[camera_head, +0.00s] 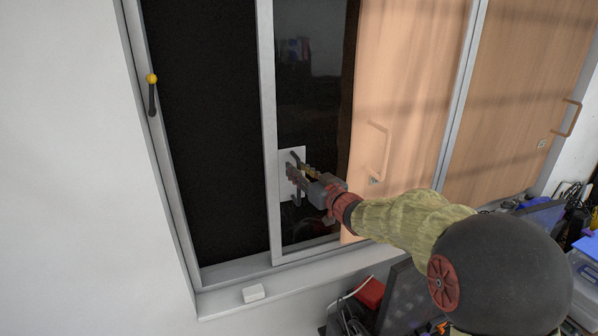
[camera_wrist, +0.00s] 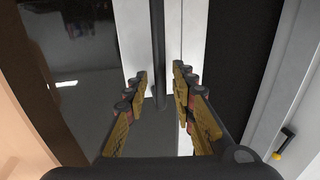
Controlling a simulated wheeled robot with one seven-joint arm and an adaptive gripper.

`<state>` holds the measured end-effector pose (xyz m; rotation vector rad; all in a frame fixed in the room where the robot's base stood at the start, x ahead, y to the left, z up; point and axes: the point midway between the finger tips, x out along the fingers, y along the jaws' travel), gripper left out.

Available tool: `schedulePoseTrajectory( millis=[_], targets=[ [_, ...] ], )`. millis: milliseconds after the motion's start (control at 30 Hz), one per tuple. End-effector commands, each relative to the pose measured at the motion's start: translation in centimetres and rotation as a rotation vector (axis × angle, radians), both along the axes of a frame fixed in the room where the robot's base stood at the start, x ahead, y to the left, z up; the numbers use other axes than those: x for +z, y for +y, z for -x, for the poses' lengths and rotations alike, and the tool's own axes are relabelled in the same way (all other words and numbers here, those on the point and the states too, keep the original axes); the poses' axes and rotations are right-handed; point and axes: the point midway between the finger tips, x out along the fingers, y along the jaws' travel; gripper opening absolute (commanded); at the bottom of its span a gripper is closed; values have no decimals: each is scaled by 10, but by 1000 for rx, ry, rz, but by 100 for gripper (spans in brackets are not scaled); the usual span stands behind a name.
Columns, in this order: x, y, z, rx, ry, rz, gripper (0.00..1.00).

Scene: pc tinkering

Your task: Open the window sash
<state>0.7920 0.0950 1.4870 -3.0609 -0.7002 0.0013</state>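The window sash (camera_head: 267,130) has a pale upright frame around a dark glass pane, with a wide black area between it and the left jamb. A white plate with a dark upright handle sits low on the sash; the handle (camera_wrist: 158,50) shows as a dark bar in the wrist view. My gripper (camera_head: 297,172) is at this plate. In the wrist view, my gripper (camera_wrist: 160,92) has its fingers spread, one on each side of the bar, with a gap visible on both sides. In the head view, my fingers partly hide the handle.
A yellow-tipped lever (camera_head: 152,92) is on the left jamb. Wooden panels with handles (camera_head: 385,100) stand to the right. A red box (camera_head: 370,293) and dark equipment (camera_head: 403,290) crowd the space below my arm.

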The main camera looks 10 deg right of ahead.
Motion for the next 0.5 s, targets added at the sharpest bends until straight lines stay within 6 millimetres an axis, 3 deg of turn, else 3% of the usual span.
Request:
schedulePoseTrajectory(
  millis=[233, 500],
  targets=[
    [1, -7, 12, -1, -1, 0, 26],
    [1, -30, 60, -3, 0, -1, 26]
  ],
)
